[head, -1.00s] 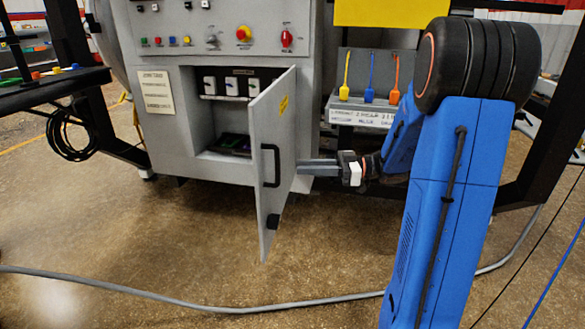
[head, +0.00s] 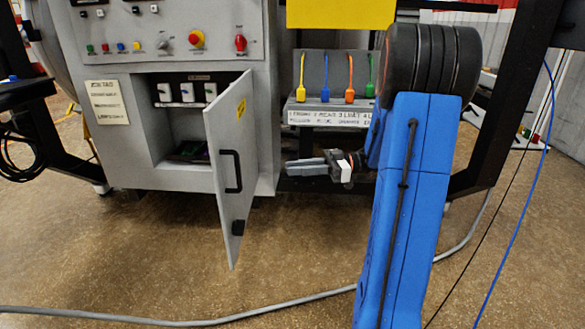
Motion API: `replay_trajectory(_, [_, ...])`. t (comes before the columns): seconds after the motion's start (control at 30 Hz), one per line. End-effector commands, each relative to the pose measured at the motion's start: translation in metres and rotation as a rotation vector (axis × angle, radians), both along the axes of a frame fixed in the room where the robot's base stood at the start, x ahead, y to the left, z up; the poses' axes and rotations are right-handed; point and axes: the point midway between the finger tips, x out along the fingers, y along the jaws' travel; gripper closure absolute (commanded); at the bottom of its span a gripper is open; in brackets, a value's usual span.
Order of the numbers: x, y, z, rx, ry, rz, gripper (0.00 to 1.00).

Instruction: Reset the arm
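My blue arm (head: 400,210) stands at the right of the head view, with its black joint at the top. My gripper (head: 292,168) points left, in front of the furnace frame's lower part. A clear gap lies between its tips and the open cabinet door. The fingers are seen nearly from the side and lie close together in the picture; their opening cannot be made out. No object shows at the tips.
The grey cabinet door (head: 224,175) stands swung open towards me, with a black handle. Three white-fronted switches (head: 187,94) show inside. Coloured tags (head: 325,94) hang on a panel above my gripper. A grey cable (head: 250,309) crosses the open floor.

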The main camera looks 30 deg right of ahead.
Motion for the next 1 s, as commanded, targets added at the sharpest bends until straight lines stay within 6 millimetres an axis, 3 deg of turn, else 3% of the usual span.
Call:
replay_trajectory(0.37, [0.010,0.006,0.003,-0.032,-0.020,-0.039,0.80])
replay_trajectory(0.7, [0.082,0.027,0.031,-0.265,-0.153,-0.405,0.80])
replay_trajectory(1.0, [0.109,0.020,0.067,-0.422,-0.183,-0.764,0.80])
